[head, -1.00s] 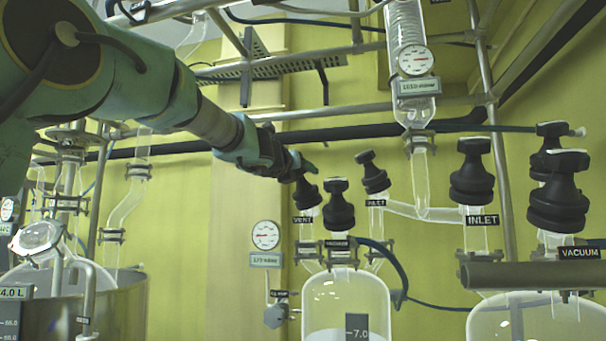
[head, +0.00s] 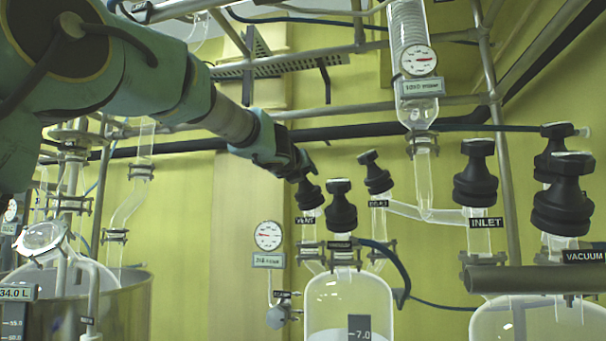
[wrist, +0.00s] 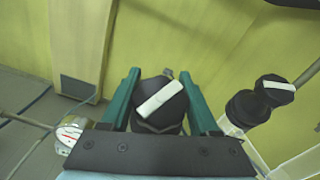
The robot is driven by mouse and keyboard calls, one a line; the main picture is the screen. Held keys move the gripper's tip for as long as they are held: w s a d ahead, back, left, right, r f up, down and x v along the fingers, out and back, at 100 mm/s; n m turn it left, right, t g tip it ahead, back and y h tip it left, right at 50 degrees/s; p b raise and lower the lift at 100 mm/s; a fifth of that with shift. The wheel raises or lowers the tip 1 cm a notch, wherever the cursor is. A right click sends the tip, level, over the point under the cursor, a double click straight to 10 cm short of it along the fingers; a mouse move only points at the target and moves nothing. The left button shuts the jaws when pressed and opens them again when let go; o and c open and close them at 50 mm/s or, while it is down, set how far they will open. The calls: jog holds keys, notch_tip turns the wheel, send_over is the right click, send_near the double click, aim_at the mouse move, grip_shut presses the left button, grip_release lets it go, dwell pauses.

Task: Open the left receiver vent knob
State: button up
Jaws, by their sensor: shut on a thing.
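The vent knob (head: 310,195) is a black knob on the leftmost neck of the left glass receiver (head: 350,300). A label reading VENT (head: 306,220) sits just below it. My gripper (head: 303,172) reaches it from the upper left and is shut on its top. In the wrist view the knob (wrist: 145,120) sits between the green fingers of my gripper (wrist: 160,85). The white bar on its top lies diagonally, rising to the right. The fingers hide part of the knob's top in the head view.
Close right of the vent knob stand two similar black knobs, one in front (head: 341,208) and the INLET knob (head: 375,175). A gauge (head: 268,236) hangs at the left. Metal rails (head: 320,108) cross behind my arm. The right receiver's INLET knob (head: 476,175) stands farther right.

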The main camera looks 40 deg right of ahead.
jog(key=shift+r+n+t+y, duration=0.1)
jog(key=shift+n+t+y, duration=0.2)
jog(key=shift+n+t, duration=0.15)
jog(key=shift+w+a+n+t+y+p, duration=0.1)
jog(key=shift+n+t+y+p, duration=0.25)
jog(key=shift+n+y+p, duration=0.5)
jog(key=n+y+p, duration=0.1)
jog(key=n+t+y+p, duration=0.1)
jog(key=n, duration=0.1)
jog(key=n+y+p, duration=0.1)
jog(key=shift+w+a+t+y+p, duration=0.25)
jog(key=shift+a+t+y+p, duration=0.05)
jog(key=shift+t+y+p, duration=0.1)
jog(key=n+y+p, duration=0.2)
jog(key=p, duration=0.1)
jog(key=a+n+y+p, duration=0.1)
jog(key=n+y+p, duration=0.2)
jog(key=p, duration=0.1)
jog(key=shift+w, duration=0.15)
jog(key=shift+a+f+n+g+y+p, duration=0.2)
jog(key=shift+f+n+g+y+p, duration=0.2)
jog(key=shift+n+y+p, duration=0.45)
jog(key=shift+a+f+n+g+y+p, duration=0.25)
jog(key=shift+n+g+y+p, duration=0.3)
jog(key=shift+n+y, duration=0.45)
jog(key=shift+a+f+n+g+y+p, duration=0.15)
jog(key=shift+f+n+g+y+p, duration=0.25)
jog(key=shift+n+y+p, duration=0.5)
